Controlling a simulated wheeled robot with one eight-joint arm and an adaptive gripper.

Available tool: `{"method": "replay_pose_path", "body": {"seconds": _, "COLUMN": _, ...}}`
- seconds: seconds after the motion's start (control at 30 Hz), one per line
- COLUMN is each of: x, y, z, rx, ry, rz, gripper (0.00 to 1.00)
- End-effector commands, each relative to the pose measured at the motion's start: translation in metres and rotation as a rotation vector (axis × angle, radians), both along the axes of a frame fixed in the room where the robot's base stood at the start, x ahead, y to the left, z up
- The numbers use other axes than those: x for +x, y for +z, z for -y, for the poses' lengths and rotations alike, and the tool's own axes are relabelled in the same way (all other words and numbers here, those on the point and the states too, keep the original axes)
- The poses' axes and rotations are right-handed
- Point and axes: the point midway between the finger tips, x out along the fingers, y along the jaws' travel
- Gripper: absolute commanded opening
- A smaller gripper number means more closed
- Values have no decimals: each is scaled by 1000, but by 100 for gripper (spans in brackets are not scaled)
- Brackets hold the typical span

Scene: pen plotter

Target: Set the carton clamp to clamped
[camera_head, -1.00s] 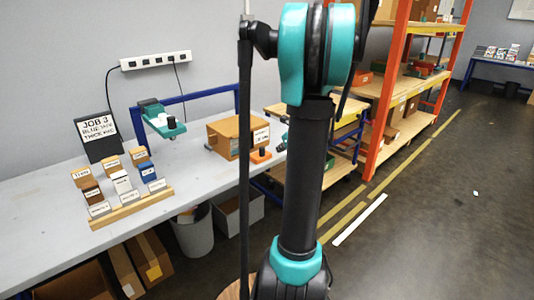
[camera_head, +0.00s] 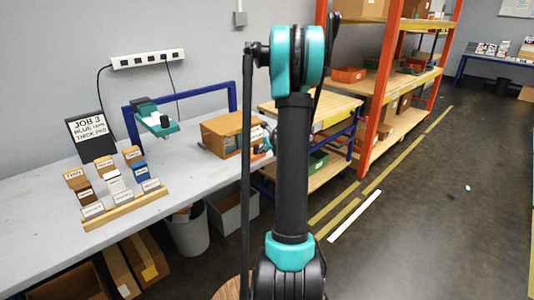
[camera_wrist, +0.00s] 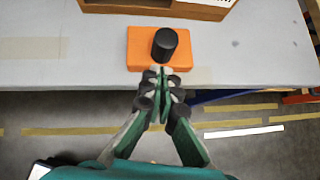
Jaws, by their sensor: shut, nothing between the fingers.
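An orange block with an upright black knob (camera_wrist: 165,44), which looks like the carton clamp, sits near the bench's front edge in the wrist view. Behind it is a brown carton (camera_wrist: 155,7), cut off by the top of that view; the carton also shows in the head view (camera_head: 222,135). My gripper (camera_wrist: 161,72) is shut and empty, its fingertips just in front of the knob and over the block's near edge. I cannot tell whether they touch it. In the head view my gripper (camera_head: 264,146) is beside the carton and the orange block is hidden.
The grey bench (camera_head: 190,190) holds a teal device (camera_head: 157,121), a wooden rack (camera_head: 125,202) of small labelled boxes and a black job sign (camera_head: 90,133). A wooden shelf cart (camera_head: 305,117) stands right of the bench. Floor to the right is open.

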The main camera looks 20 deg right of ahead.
Motion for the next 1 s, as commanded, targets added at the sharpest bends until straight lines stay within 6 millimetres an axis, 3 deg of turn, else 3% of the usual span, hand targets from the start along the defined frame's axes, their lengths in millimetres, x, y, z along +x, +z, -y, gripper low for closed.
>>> {"method": "replay_pose_path", "body": {"seconds": 0.2, "x": 12, "y": 0, "z": -2, "rx": 0, "ry": 0, "rz": 0, "gripper": 0}}
{"method": "replay_pose_path", "body": {"seconds": 0.57, "x": 14, "y": 0, "z": -2, "rx": 0, "ry": 0, "rz": 0, "gripper": 0}}
{"method": "replay_pose_path", "body": {"seconds": 0.83, "x": 51, "y": 0, "z": -16, "rx": 0, "ry": 3, "rz": 1, "gripper": 0}}
{"method": "replay_pose_path", "body": {"seconds": 1.0, "x": 57, "y": 1, "z": -18, "rx": 0, "ry": 0, "rz": 1, "gripper": 0}}
